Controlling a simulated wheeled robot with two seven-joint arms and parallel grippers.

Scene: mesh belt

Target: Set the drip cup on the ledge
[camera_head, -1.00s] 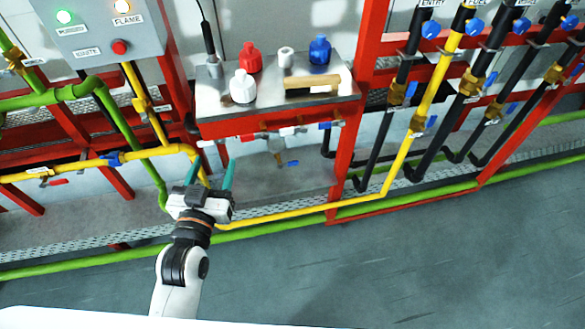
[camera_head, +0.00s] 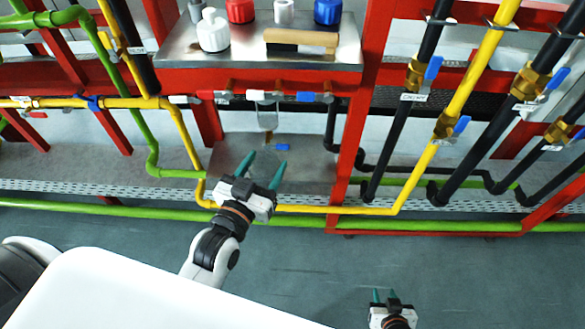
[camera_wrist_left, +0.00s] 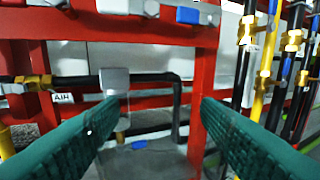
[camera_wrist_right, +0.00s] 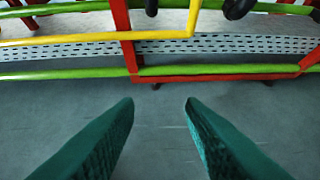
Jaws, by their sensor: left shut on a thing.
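My left gripper (camera_head: 265,166) is in front of the low grey plate (camera_head: 312,172) under the red bench frame. This plate looks like the ledge. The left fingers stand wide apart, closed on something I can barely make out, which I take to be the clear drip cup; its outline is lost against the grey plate. In the left wrist view a grey outlet block (camera_wrist_left: 116,82) with a brass stub is just beyond the left fingertip; I cannot tell whether they touch. My right gripper (camera_head: 384,296) is open and empty, low over the floor.
The steel bench top (camera_head: 330,60) holds white, red and blue bottles and a wooden-topped item. Small valves (camera_head: 270,97) line its front. A yellow pipe (camera_head: 330,210) and a green pipe (camera_head: 470,226) run low in front. A red post (camera_head: 350,150) stands right of the plate.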

